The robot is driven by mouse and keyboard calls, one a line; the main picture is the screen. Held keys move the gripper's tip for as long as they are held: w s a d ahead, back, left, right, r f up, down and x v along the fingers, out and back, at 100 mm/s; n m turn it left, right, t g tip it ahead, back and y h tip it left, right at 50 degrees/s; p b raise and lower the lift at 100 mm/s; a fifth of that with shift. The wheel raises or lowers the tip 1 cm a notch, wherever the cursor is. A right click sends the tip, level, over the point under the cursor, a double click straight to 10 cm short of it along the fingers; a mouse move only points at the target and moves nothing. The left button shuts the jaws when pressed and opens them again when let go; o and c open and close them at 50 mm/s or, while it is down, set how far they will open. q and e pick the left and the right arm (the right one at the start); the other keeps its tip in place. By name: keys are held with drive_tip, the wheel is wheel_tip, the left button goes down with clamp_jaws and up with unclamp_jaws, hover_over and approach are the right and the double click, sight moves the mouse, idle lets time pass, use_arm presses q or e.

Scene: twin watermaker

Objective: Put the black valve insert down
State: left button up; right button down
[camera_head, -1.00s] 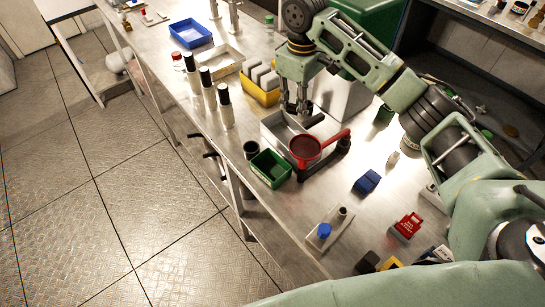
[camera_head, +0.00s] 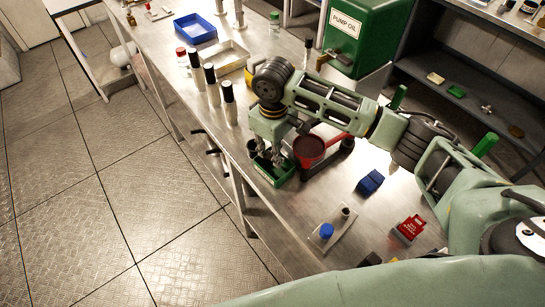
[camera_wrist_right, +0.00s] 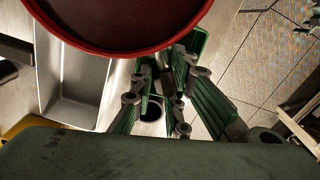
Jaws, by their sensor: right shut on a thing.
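My right gripper (camera_head: 271,163) points down at the small green bin (camera_head: 283,181) by the near edge of the bench, with its fingertips at or just inside the bin's opening. In the right wrist view the fingers (camera_wrist_right: 167,97) are closed around a small dark piece, the black valve insert (camera_wrist_right: 168,83). Most of the insert is hidden by the fingers, and I cannot tell whether it touches the bin floor. The bin's green wall also shows behind the fingers in the wrist view (camera_wrist_right: 201,45). My left gripper is not in view.
A dark cup (camera_head: 251,147) is beside the bin's far left corner. White bottles with black caps (camera_head: 230,108) stand beyond it. A blue block (camera_head: 370,181) lies to the right, with clear bench around it.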

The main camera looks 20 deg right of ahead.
sight(273, 168)
wheel_tip(273, 168, down, 4)
drive_tip(key=shift+s+a+r+p, duration=0.1)
drive_tip(key=shift+p, duration=0.45)
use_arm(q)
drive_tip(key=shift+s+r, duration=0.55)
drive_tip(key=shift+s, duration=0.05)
use_arm(e)
drive_tip(key=shift+f, duration=0.3)
drive_tip(key=shift+f, duration=0.15)
drive_tip(key=c, duration=2)
unclamp_jaws()
use_arm(q)
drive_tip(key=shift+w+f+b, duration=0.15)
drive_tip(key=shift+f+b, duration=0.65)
drive_tip(key=shift+b, duration=0.05)
use_arm(e)
wheel_tip(273, 168, up, 12)
drive_tip(key=shift+r, duration=0.2)
